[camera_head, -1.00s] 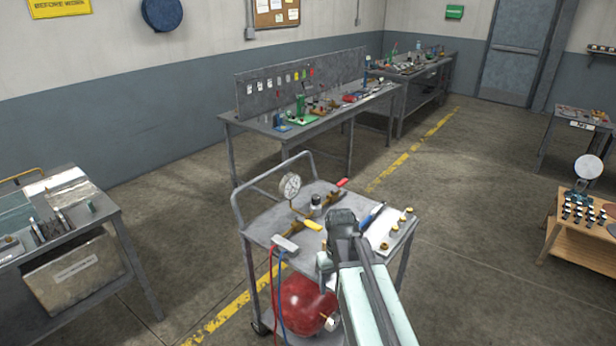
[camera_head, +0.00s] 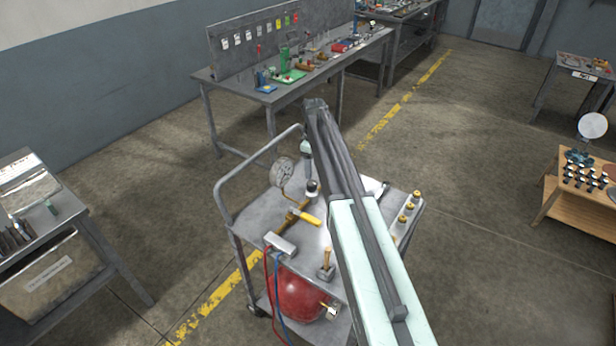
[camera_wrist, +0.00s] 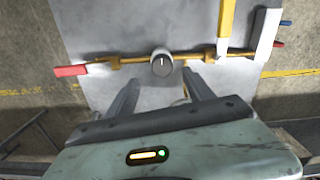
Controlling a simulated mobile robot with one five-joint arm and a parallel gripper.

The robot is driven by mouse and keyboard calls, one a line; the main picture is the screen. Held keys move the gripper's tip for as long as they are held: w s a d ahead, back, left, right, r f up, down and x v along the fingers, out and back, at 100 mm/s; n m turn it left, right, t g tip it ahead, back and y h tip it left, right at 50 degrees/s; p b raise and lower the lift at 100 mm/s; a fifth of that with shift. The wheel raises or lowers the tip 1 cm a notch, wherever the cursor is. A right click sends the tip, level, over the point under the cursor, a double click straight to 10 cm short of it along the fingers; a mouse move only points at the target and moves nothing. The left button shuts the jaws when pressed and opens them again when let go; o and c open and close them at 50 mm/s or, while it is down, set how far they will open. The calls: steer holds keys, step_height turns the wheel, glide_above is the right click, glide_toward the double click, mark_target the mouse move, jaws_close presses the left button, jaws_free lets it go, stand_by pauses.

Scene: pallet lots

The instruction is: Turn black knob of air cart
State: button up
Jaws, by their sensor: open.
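The air cart (camera_head: 240,215) stands in front of me with a brass pipe line on its top. The black knob (camera_head: 312,187) sits on that line, next to the round gauge (camera_head: 283,172). In the wrist view the black knob (camera_wrist: 162,66) shows from above, with a white mark on its face, on a pale round body. My gripper (camera_wrist: 157,92) is open, its two fingers apart on either side below the knob in the picture, not touching it. In the head view my arm reaches over the cart and hides part of its top.
A yellow lever (camera_head: 308,219) and a grey block with hoses (camera_head: 281,244) are on the line. A red handle (camera_wrist: 70,70) lies left in the wrist view. Brass fittings (camera_head: 409,207) line the cart's right side. A workbench (camera_head: 225,84) stands behind.

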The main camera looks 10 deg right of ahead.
mark_target(312, 183)
steer(key=shift+s+a, duration=0.15)
step_height(312, 183, down, 8)
steer(key=b, duration=0.8)
steer(key=shift+r, duration=0.2)
